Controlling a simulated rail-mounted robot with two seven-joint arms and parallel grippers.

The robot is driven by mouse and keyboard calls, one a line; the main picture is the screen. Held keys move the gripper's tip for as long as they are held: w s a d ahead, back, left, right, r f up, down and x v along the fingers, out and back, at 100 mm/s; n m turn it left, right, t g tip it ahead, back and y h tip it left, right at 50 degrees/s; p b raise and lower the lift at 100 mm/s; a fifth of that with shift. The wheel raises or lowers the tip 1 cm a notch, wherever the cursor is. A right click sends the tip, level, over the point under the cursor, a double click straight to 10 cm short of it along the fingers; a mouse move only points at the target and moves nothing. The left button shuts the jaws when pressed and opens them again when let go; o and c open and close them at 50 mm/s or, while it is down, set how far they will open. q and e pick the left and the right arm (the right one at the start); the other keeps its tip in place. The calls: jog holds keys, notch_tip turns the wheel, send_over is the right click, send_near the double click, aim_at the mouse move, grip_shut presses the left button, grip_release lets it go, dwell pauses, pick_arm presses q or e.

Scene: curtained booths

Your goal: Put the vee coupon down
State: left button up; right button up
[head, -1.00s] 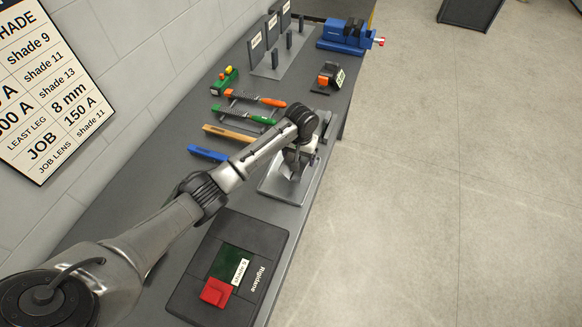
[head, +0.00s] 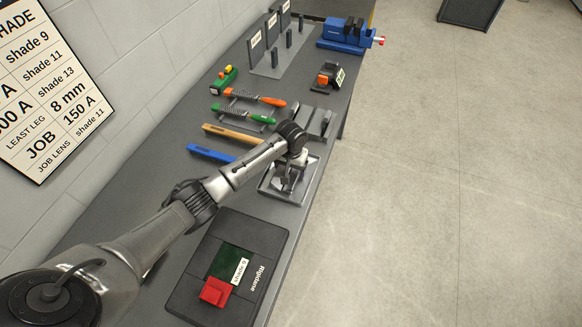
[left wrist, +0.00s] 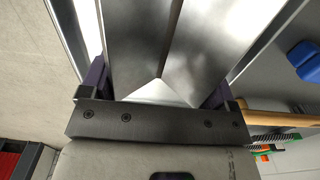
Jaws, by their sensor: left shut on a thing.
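My left gripper (head: 293,165) is over the grey tray (head: 300,198) on the bench, pointing down. It is shut on the vee coupon (left wrist: 138,45), two bright metal plates meeting along a groove, which fills the middle of the left wrist view between the purple finger pads. In the head view the coupon (head: 287,180) is small and partly hidden by the gripper, within the tray's outline. I cannot tell whether it touches the tray. My right gripper is not in view.
A dark case (head: 195,283) with a green lens and red block lies nearer me. Left of the tray are a blue bar (head: 210,154), a wooden handle (head: 227,133) and brushes (head: 245,113). A grey metal fixture (head: 316,122) stands just beyond; a blue vise (head: 346,36) is far back.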

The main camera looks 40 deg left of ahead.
aim_at(291, 170)
pick_arm(q)
jog(key=o, duration=1.1)
jog(key=shift+c, duration=0.2)
notch_tip(291, 170, up, 12)
jog(key=p, duration=0.1)
dwell(0.3)
